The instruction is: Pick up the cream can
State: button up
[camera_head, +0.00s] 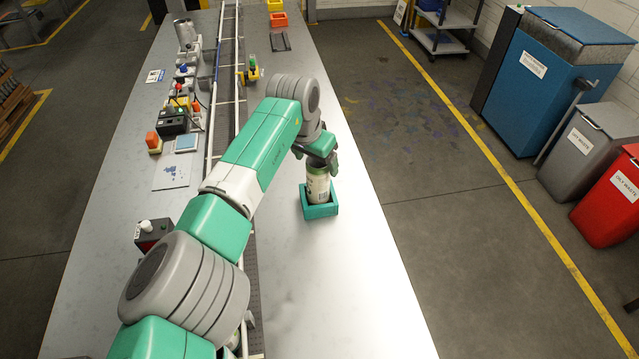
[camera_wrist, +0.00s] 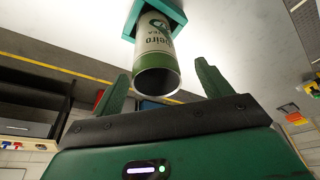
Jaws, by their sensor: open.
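The cream can (camera_head: 317,186) has green bands and printed lettering. It stands in a small teal square holder (camera_head: 320,211) on the metal table. In the wrist view the can (camera_wrist: 155,50) shows its open rim, with the teal holder (camera_wrist: 178,12) behind it. My gripper (camera_head: 320,165) is right above and around the top of the can in the head view. In the wrist view my gripper (camera_wrist: 160,85) is open, with one green finger on each side of the can's rim and a gap on both sides. Its fingers partly hide the can's top in the head view.
A conveyor with rails (camera_head: 229,70) runs along the table to the left of the holder. Small devices (camera_head: 172,122) stand beyond it. An orange bin (camera_head: 279,19) sits at the far end. The table right of and in front of the holder is clear.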

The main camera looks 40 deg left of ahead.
aim_at(318, 183)
jog(key=x, duration=0.1)
jog(key=b+x, duration=0.1)
jog(key=x, duration=0.1)
jog(key=shift+d+f+b, duration=0.25)
jog(key=shift+f+b, duration=0.1)
jog(key=shift+w+f, duration=0.1)
jog(key=shift+f, duration=0.1)
jog(key=c, duration=1)
